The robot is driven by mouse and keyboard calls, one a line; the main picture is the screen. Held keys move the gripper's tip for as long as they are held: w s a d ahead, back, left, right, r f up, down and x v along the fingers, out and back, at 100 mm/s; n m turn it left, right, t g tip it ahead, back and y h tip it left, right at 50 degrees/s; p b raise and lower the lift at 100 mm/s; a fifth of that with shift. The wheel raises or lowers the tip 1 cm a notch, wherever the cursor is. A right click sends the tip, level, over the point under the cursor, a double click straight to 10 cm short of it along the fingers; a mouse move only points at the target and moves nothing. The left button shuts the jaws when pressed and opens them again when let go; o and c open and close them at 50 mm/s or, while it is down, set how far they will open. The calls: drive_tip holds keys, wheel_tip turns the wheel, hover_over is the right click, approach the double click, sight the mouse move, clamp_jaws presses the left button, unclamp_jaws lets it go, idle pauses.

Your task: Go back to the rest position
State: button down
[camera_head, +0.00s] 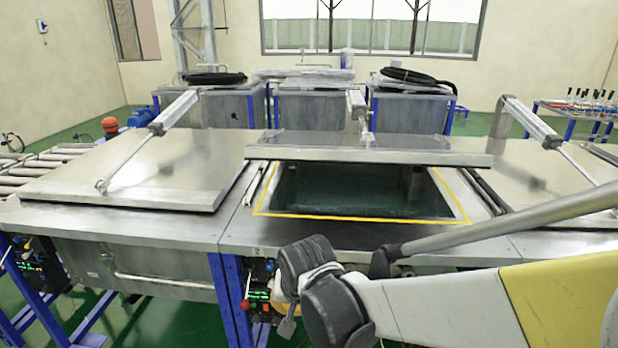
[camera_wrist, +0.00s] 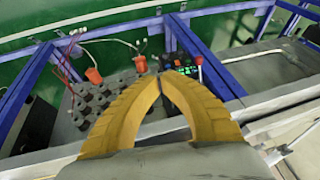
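My gripper (camera_wrist: 161,80) shows in the wrist view as two curved yellow fingers whose tips meet, with nothing visible between them. In the head view my arm reaches in from the lower right, and its wrist end is in front of the middle tank; the fingers are hard to make out there. The middle lid (camera_head: 370,149) is raised over its yellow-edged tank opening (camera_head: 350,216), and greenish liquid shows inside. The left lid (camera_head: 150,168) and the right lid (camera_head: 560,172) lie down. A control panel (camera_head: 261,287) with green lights is beside my wrist; it also shows beyond my fingertips (camera_wrist: 186,70).
Blue frame legs (camera_head: 232,300) stand below the tank fronts. A roller conveyor (camera_head: 35,172) is at the left. More tanks (camera_head: 315,105) stand behind, and a blue table with bottles (camera_head: 585,108) is at the back right. Orange-capped parts (camera_wrist: 140,64) and cables show in the wrist view.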

drive_tip(key=s+d+r, duration=0.3)
drive_tip(key=s+d, duration=0.2)
drive_tip(key=d, duration=0.2)
drive_tip(key=s+d+r+t+h, duration=0.1)
drive_tip(key=s+d+r, duration=0.2)
drive_tip(key=d, duration=0.5)
drive_tip(key=s+d+r+t, duration=0.1)
drive_tip(key=s+d+r, duration=0.2)
drive_tip(key=s+d, duration=0.3)
drive_tip(key=shift+s+d+h, duration=0.3)
drive_tip(key=shift+d+h, duration=0.1)
drive_tip(key=shift+d, duration=0.85)
